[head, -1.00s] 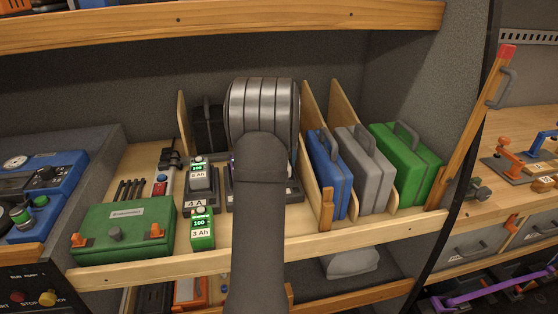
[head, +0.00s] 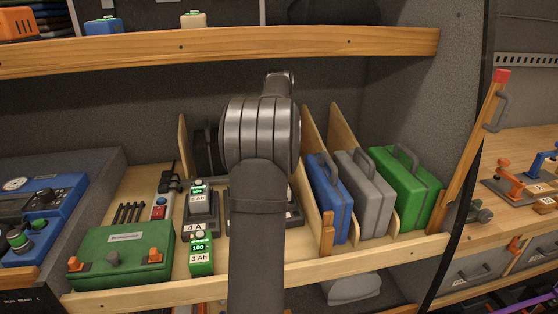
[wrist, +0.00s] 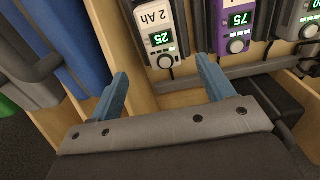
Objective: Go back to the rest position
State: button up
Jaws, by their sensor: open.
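My gripper (wrist: 163,74) shows in the wrist view with its two blue fingers apart and nothing between them. In the head view my own arm hides the gripper. Beyond the fingers in the wrist view is a white battery (wrist: 160,30) marked 2 Ah with a display of 25. Beside it is a purple battery (wrist: 235,22) showing 75. Both sit in a dark charger row. No rest position is marked in either view.
A wooden divider (wrist: 130,45) and a blue case (wrist: 68,45) lie left of the batteries. In the head view, blue, grey (head: 358,195) and green (head: 405,190) cases stand right of my arm. A green box (head: 122,255) stands left. An upper shelf edge (head: 220,52) crosses above.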

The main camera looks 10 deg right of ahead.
dwell(0.3)
jog(key=shift+f, duration=4.2)
